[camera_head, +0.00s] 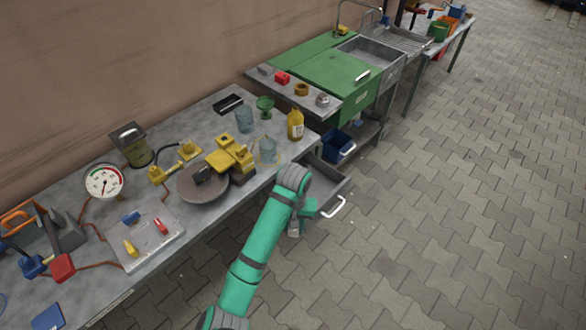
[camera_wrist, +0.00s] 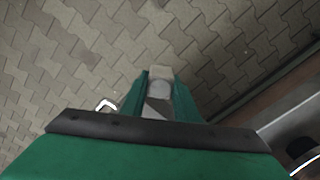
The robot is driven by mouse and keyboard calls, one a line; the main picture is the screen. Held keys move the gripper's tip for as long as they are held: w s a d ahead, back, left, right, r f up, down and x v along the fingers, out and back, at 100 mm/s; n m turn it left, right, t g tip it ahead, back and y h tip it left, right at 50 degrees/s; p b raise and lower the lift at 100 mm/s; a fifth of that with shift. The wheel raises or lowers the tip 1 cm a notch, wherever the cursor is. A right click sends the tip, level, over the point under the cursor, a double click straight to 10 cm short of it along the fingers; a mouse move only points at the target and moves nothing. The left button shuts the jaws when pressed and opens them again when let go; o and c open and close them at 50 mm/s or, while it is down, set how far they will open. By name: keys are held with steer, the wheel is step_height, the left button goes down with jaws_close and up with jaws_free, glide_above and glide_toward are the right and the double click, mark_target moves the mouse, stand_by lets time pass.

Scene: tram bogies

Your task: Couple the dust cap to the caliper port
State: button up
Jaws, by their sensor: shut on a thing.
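My gripper (camera_head: 296,222) is over the paved floor, just off the bench's front edge, by the open drawer. In the wrist view, its green fingers (camera_wrist: 159,97) are shut on a small pale grey part (camera_wrist: 159,88) with a rounded middle and a lighter end. It may be the dust cap; I cannot tell for sure. It is only partly visible in the head view. A yellow caliper-like assembly (camera_head: 225,155) sits at a dark round disc (camera_head: 201,187) on the bench, left of my gripper. Its port cannot be made out.
The open grey drawer (camera_head: 329,187) juts out beside my arm. A yellow bottle (camera_head: 295,125), a bluish clear vessel (camera_head: 266,150) and a green goblet (camera_head: 265,106) stand on the bench. A shelf behind holds a red piece (camera_head: 282,78) and a brown ring (camera_head: 301,89). Floor at right is clear.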

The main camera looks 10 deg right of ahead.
steer(key=s+a+f+n, duration=0.3)
steer(key=a+f, duration=0.4)
steer(key=f, duration=0.6)
steer(key=shift+s, duration=0.3)
steer(key=shift+a, duration=0.15)
